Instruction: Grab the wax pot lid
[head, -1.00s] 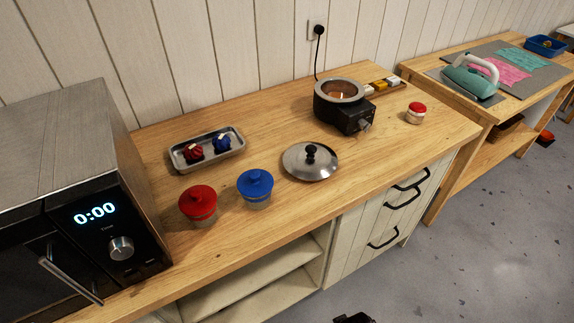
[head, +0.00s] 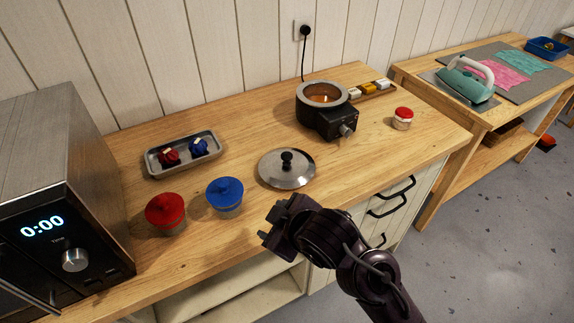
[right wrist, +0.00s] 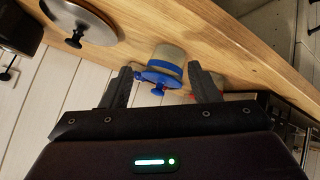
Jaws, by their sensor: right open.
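The wax pot lid (head: 286,169) is a round silver lid with a black knob, lying on the wooden counter in the head view. It also shows at the upper left of the right wrist view (right wrist: 88,22). The wax pot (head: 322,95) is black with a silver rim and stands open behind the lid. My right gripper (head: 276,222) is open and empty near the counter's front edge, in front of the lid and apart from it. Its two fingers show in the right wrist view (right wrist: 165,85). My left gripper is not in view.
A metal tray (head: 183,153) holds a red and a blue item. A small red-capped jar (head: 402,118) is at right. A microwave (head: 60,200) stands at far left.

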